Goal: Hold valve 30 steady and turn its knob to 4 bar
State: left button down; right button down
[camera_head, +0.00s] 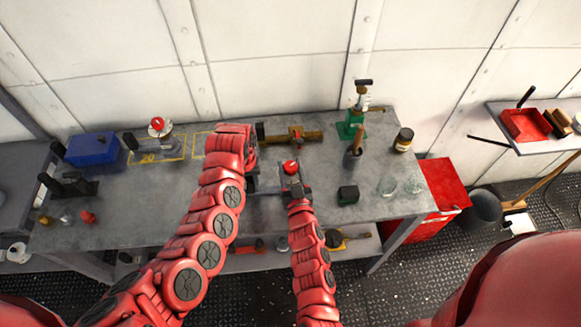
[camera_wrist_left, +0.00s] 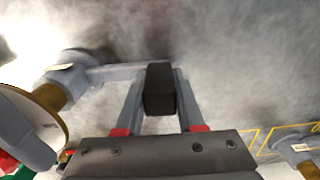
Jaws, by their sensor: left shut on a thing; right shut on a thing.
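The valve I take to be valve 30 is between my grippers, mostly hidden by my arms; its number is not readable. Its red knob (camera_head: 290,166) with a white mark shows at my right gripper (camera_head: 294,182), which is shut on it. My left gripper (camera_head: 252,182) is at the valve's left side. In the left wrist view its two fingers are shut on the valve's black handle block (camera_wrist_left: 160,90). A grey stem joins this block to the valve body (camera_wrist_left: 68,72), with a brass collar and part of a pale dial (camera_wrist_left: 52,135) beside it. The dial reading is not legible.
Another valve with a red knob (camera_head: 158,126) stands at "20" on the bench (camera_head: 115,200). A blue box (camera_head: 92,149) is further left.

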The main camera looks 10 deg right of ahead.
jog(key=shift+s+f, duration=0.1)
jog(key=shift+s+f+n+y, duration=0.1)
jog(key=shift+f+n+y, duration=0.1)
jog(key=shift+n+y, duration=0.55)
pick_arm(q)
jog(key=shift+r, duration=0.1)
pick_arm(e)
jog(key=shift+r+n+g+y, duration=0.1)
jog(key=shift+n+g+y, duration=0.55)
jog(key=shift+n+y, duration=0.7)
jog(key=shift+n+g+y, duration=0.65)
jog(key=shift+n+y, duration=0.05)
jog(key=shift+y, duration=1.2)
pick_arm(q)
jog(key=shift+d, duration=0.1)
pick_arm(e)
jog(key=shift+n+g+y, duration=0.8)
jog(key=shift+g+y, duration=0.1)
jog(key=shift+y, duration=0.2)
jog(key=shift+r+y, duration=0.15)
jog(key=shift+y, duration=0.15)
jog(key=shift+c, duration=1.4)
grip_release()
jog(key=shift+w, duration=0.2)
